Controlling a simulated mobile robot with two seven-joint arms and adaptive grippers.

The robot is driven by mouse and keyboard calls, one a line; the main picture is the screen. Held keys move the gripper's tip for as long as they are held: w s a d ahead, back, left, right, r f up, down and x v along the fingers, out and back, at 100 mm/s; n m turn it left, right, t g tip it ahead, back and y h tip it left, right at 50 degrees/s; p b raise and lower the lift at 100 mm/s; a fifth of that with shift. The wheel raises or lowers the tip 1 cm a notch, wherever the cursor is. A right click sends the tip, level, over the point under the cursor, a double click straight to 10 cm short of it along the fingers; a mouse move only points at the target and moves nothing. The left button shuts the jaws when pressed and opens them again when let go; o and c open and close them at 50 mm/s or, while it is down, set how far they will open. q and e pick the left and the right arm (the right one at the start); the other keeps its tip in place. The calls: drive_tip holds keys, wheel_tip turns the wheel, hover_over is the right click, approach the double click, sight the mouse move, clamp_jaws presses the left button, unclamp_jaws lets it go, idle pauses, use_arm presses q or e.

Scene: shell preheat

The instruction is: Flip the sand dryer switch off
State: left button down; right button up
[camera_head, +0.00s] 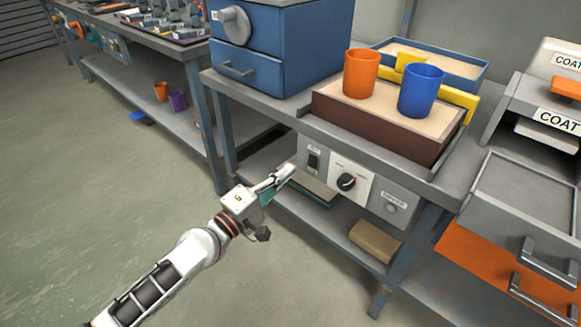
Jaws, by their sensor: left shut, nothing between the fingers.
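A black rocker switch (313,160) sits on the left part of the grey control panel (375,202) under the front edge of the workbench. A black knob (346,182) on a white plate is just right of the switch, and a small round fitting (390,208) is farther right. The lettering is too small to read. My left gripper (289,170) is shut and empty, its fingertips in front of the panel's left end, a little left of and below the switch. I cannot tell whether it touches the panel. My right gripper is not in view.
A sand-filled tray (372,138) on the bench above the panel bears an orange cup (360,73) and a blue cup (421,90). A blue drawer cabinet (285,50) stands left. An open grey drawer (520,200) juts out right. Floor at left is clear.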

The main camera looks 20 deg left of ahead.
use_arm(q)
drive_tip(key=v, duration=0.6)
drive_tip(key=shift+s+r, duration=0.45)
drive_tip(key=shift+r, duration=0.3)
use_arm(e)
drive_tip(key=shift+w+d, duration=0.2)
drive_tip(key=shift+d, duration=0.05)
use_arm(q)
drive_tip(key=shift+a, duration=0.1)
